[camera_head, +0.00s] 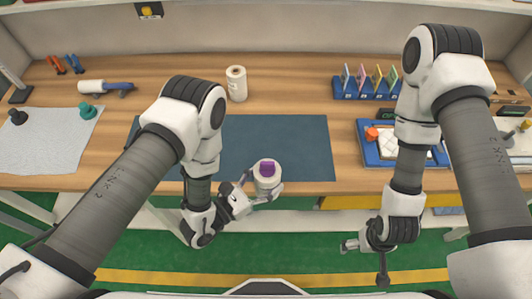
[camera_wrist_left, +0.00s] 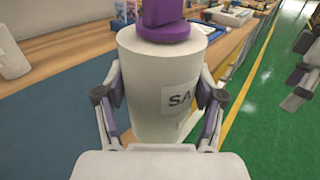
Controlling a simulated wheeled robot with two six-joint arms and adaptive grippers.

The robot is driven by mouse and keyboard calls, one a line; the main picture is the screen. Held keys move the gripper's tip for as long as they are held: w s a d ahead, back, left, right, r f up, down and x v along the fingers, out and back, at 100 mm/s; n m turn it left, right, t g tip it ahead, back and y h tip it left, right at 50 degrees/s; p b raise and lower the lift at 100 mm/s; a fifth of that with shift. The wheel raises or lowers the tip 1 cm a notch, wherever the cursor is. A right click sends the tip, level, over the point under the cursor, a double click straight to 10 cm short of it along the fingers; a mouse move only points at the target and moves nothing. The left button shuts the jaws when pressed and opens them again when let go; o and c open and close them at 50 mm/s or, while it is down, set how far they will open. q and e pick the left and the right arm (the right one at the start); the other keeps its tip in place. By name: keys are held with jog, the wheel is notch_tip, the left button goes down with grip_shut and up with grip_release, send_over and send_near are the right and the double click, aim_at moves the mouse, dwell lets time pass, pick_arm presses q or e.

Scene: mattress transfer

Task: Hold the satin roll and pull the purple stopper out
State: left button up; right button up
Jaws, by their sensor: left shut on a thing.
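The satin roll (camera_head: 267,183) is a white cylinder at the front edge of the bench. The purple stopper (camera_head: 267,168) sits in its top end. In the left wrist view the roll (camera_wrist_left: 160,75) stands roughly upright, with a label reading "SA" partly visible, and the stopper (camera_wrist_left: 168,22) is cut off by the top edge. My left gripper (camera_head: 263,185) is shut on the roll, one finger on each side. My right gripper (camera_head: 366,261) is empty, with its fingers apart, in front of the bench and right of the roll.
A dark blue mat (camera_head: 300,140) lies mid-bench, mostly bare. Another white roll (camera_head: 236,84) stands behind it. A blue tray (camera_head: 367,152) and a blue rack (camera_head: 366,95) are at right. A grey mat (camera_head: 45,145) lies at left. Green floor is open in front.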

pick_arm(q)
jog(key=shift+s+r+p, duration=0.25)
jog(key=shift+s+p, duration=0.05)
jog(key=shift+s+f, duration=0.15)
jog(key=shift+f, duration=0.1)
pick_arm(e)
jog(key=shift+r, duration=0.9)
pick_arm(q)
jog(key=shift+w, duration=1.35)
jog(key=w+b, duration=0.2)
jog(key=w, duration=1.1)
jog(key=shift+w+a+b, duration=0.15)
jog(key=shift+b, duration=0.25)
pick_arm(e)
jog(key=shift+f, duration=1.4)
pick_arm(q)
jog(key=shift+f, duration=0.2)
pick_arm(e)
jog(key=shift+f, duration=0.15)
